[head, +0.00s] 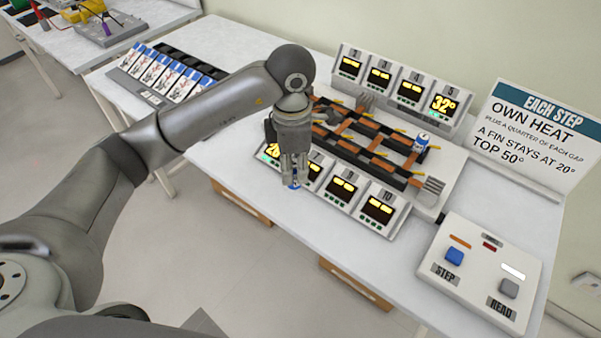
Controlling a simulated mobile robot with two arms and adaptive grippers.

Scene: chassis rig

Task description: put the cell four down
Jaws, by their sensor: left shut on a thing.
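My left gripper (294,183) is shut on a small blue and white piece (294,186), which looks like a cell. Most of it is hidden between the fingers, and no number on it can be read. The gripper points down over the front row of displays (378,209); I cannot tell whether the piece touches anything. Another blue and white cell (422,139) stands upright at the right part of the dark chassis rig (352,151), which has orange-brown bars. My right gripper is not in view.
A back row of displays (400,84) ends in one reading 32°. A panel (478,277) with STEP and READ buttons is at the front right. A sign (535,130) stands behind. The left table top (225,40) has free room.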

